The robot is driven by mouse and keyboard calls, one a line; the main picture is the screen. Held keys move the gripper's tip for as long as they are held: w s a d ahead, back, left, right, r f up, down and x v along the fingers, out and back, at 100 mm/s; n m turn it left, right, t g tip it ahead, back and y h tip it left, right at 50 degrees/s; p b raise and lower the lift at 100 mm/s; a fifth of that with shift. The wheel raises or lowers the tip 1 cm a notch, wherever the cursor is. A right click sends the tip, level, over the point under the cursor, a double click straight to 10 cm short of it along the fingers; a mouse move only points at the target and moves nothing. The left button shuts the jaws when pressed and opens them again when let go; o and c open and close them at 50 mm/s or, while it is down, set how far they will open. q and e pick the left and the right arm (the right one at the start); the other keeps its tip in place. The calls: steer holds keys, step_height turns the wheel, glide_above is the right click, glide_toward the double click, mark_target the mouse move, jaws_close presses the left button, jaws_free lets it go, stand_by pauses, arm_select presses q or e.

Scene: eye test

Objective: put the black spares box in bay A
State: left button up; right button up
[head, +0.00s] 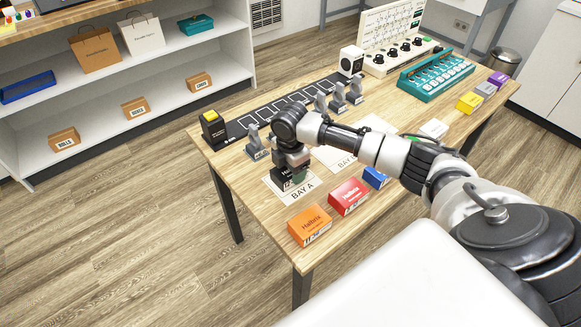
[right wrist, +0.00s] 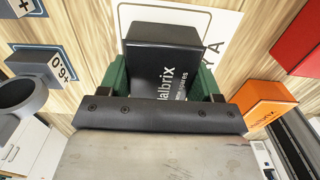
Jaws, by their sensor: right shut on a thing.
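The black spares box (head: 286,173) is at the bay A card (head: 309,184), near the left end of the wooden table. My right gripper (head: 293,170) is shut on it, pointing down. In the right wrist view the black box (right wrist: 165,62) sits between the two green fingers (right wrist: 207,82), with white lettering on its face. The white bay A card (right wrist: 224,28) shows behind and beside it. The box is over the card; I cannot tell whether its underside touches it. My left gripper is not in view.
Orange (head: 309,226), red (head: 347,196) and blue (head: 374,178) boxes lie along the front edge. Several grey pieces (head: 338,98) stand behind the cards. A black box with a yellow top (head: 213,128) stands at the left corner. A teal rack (head: 436,78) stands far right.

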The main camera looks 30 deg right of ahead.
steer(key=o, duration=1)
steer(key=shift+c, duration=0.2)
step_height(320, 180, up, 12)
steer(key=shift+r, duration=0.1)
